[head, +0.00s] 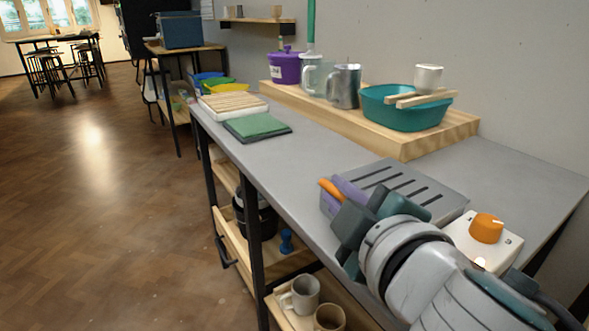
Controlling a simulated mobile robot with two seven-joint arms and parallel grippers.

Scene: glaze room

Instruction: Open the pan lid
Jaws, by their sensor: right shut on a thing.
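A grey, slotted, flat-topped unit (410,188) lies on the bench at the lower right; I take its top to be the pan lid. It looks flat, not raised. An orange bar (330,188) and a purple piece (349,190) show at its near left end. My right gripper (354,207) comes in from the lower right, low over this end. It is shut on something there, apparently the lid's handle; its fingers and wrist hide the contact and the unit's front. My left gripper is not in view.
A white box with an orange knob (486,228) stands right of the unit, close to my right arm. Behind, a wooden riser (420,143) bears a teal basin (390,112), metal jug (345,85) and purple pot (284,68). The bench (290,165) is clear left of the unit.

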